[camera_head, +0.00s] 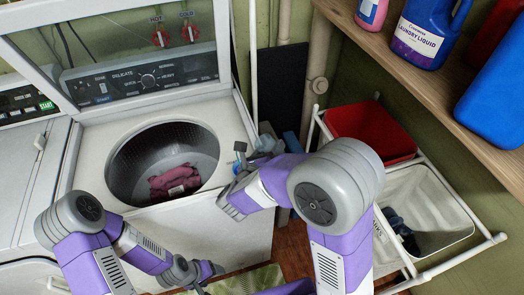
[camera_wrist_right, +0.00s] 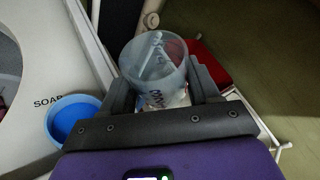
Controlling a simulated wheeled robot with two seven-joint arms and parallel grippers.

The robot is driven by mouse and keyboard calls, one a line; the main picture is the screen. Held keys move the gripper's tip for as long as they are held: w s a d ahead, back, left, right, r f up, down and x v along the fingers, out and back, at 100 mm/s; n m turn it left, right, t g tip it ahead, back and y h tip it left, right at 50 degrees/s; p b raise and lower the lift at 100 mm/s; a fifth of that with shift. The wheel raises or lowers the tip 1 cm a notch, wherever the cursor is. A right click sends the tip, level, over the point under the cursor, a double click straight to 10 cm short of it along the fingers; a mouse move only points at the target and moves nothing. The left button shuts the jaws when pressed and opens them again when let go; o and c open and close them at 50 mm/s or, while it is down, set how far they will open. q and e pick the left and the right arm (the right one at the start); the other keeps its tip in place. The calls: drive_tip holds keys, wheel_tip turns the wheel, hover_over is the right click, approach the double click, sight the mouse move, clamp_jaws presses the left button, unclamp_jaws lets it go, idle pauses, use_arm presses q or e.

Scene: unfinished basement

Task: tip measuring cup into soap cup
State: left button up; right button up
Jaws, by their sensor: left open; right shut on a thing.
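The measuring cup (camera_wrist_right: 153,72), a translucent grey cup with dark markings, is between the fingers of my right gripper (camera_wrist_right: 155,92) in the right wrist view. My right gripper is shut on it, and the cup's round mouth shows. I cannot tell whether it holds liquid. The blue soap cup (camera_wrist_right: 76,122) sits in the washer's top beside the word SOAP, left of the measuring cup and apart from it. In the head view, the soap cup (camera_head: 239,149) is small and partly covered near my right gripper (camera_head: 228,207). My left gripper (camera_head: 203,283) is open and empty, low before the washer.
The washer's lid is up and its drum (camera_head: 206,140) holds a maroon cloth (camera_head: 174,182). A red bin (camera_head: 370,132) and a white hamper (camera_head: 437,205) stand right of the washer. A wooden shelf (camera_head: 415,75) with detergent bottles (camera_head: 425,40) overhangs the right side.

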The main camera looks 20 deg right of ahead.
drive_tip(key=shift+s+d+m, duration=0.15)
drive_tip(key=shift+d+m, duration=0.15)
drive_tip(key=shift+d, duration=0.25)
drive_tip(key=shift+s+d+f+m+y+b, duration=0.1)
drive_tip(key=shift+s+d+m+y+b, duration=0.1)
drive_tip(key=shift+d+m+y+b, duration=0.3)
drive_tip(key=shift+s+d+f+m+y+b, duration=0.1)
drive_tip(key=shift+s+d+m+y+b, duration=0.15)
drive_tip(key=shift+d, duration=0.45)
drive_tip(key=shift+s+d+f+m+y+b, duration=0.1)
drive_tip(key=shift+s+d+m+y+b, duration=0.15)
drive_tip(key=shift+d+m+b, duration=0.35)
drive_tip(key=shift+s+d+f+m+y+b, duration=0.15)
drive_tip(key=shift+d+m+y+b, duration=0.15)
drive_tip(key=shift+d, duration=0.35)
drive_tip(key=shift+r, duration=0.15)
